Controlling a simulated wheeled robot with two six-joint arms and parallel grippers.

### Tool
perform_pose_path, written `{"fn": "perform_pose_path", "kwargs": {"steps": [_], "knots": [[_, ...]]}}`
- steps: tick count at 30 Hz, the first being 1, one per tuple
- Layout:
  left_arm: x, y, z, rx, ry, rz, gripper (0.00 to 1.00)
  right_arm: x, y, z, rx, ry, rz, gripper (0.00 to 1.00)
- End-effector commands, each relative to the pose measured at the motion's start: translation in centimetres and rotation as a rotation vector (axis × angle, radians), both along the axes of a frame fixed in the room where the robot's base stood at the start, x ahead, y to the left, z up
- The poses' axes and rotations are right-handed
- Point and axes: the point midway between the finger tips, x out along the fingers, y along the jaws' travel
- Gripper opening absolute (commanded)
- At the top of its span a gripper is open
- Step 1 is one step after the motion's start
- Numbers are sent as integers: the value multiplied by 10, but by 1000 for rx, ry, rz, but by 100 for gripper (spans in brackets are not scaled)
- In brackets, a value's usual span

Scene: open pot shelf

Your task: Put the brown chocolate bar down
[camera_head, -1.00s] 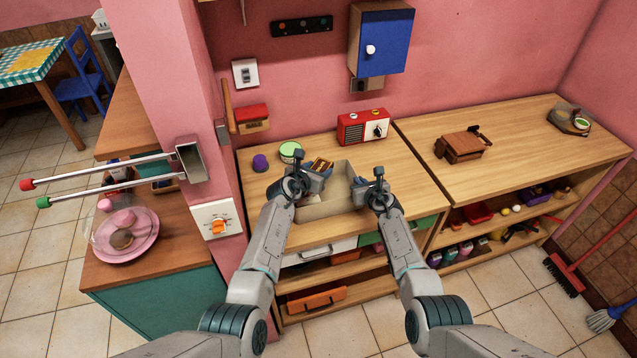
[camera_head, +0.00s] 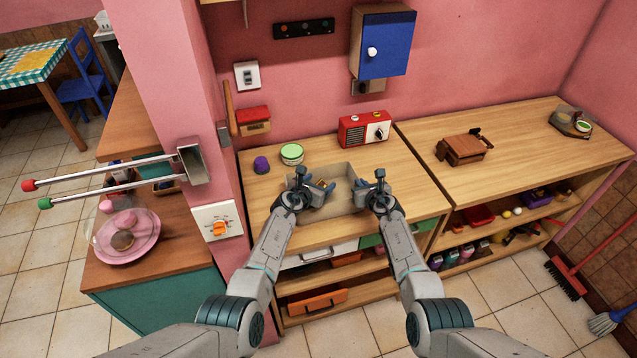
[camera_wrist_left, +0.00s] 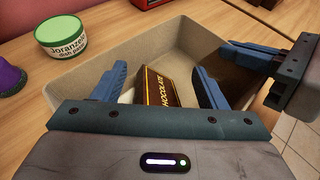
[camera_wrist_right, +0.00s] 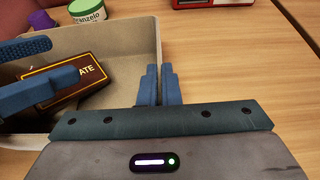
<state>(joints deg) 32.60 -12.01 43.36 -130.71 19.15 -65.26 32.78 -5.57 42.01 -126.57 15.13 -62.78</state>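The brown chocolate bar (camera_wrist_left: 160,88), with gold edging and lettering, is inside a beige open bin (camera_wrist_left: 105,61). It also shows in the right wrist view (camera_wrist_right: 68,80), lying low in the bin. My left gripper (camera_wrist_left: 160,88) is open over the bin, its blue fingers apart on either side of the bar, with gaps to it. The bar's near end is hidden by my left gripper's body. My right gripper (camera_wrist_right: 161,84) has its fingers close together at the bin's right wall, with the rim running between them. In the head view the bin (camera_head: 336,170) stands on the wooden counter.
A green-and-white tub (camera_head: 291,154) and a purple object (camera_head: 261,165) stand left behind the bin. A red radio (camera_head: 364,129) stands behind it. The wooden counter (camera_head: 410,180) is clear right of the bin. A brown box (camera_head: 464,149) is farther right.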

Motion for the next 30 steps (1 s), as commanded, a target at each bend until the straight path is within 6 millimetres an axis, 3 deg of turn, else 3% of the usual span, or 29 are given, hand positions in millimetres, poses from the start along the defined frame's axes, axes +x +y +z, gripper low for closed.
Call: {"fn": "perform_pose_path", "kwargs": {"steps": [14, 30], "knots": [[0, 0, 6, 0, -1, 2, 72, 0, 0, 0, 0, 0, 0, 0], [-59, 30, 31, 0, 0, 1, 72, 0, 0, 0, 0, 0, 0, 0]]}}
